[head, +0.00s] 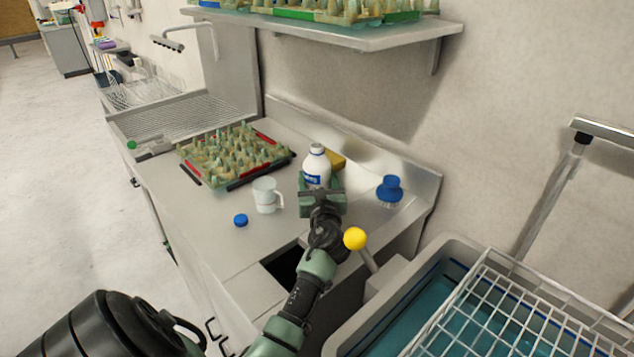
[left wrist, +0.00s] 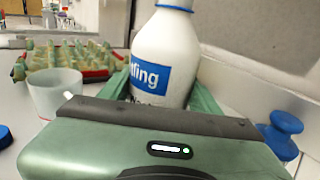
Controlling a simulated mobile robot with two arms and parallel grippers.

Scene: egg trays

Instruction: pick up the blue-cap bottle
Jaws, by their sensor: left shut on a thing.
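The white bottle (head: 316,166) with a blue label stands upright at the back of the steel counter, and it fills the upper middle of the left wrist view (left wrist: 165,55). A blue edge shows at its neck in the left wrist view, where its top is cut off. My left gripper (head: 320,190) is shut on the bottle, with green fingers on either side of its lower body. The gripper's body hides the bottle's base, so I cannot tell whether it touches the counter. My right gripper is not in view.
A clear mug (head: 265,195) and a loose blue cap (head: 240,220) are left of the bottle. A blue brush (head: 389,189) is right, a yellow sponge (head: 337,160) behind. An egg tray (head: 230,183) lies farther left; a shelf (head: 350,38) hangs above. A sink opening is in front.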

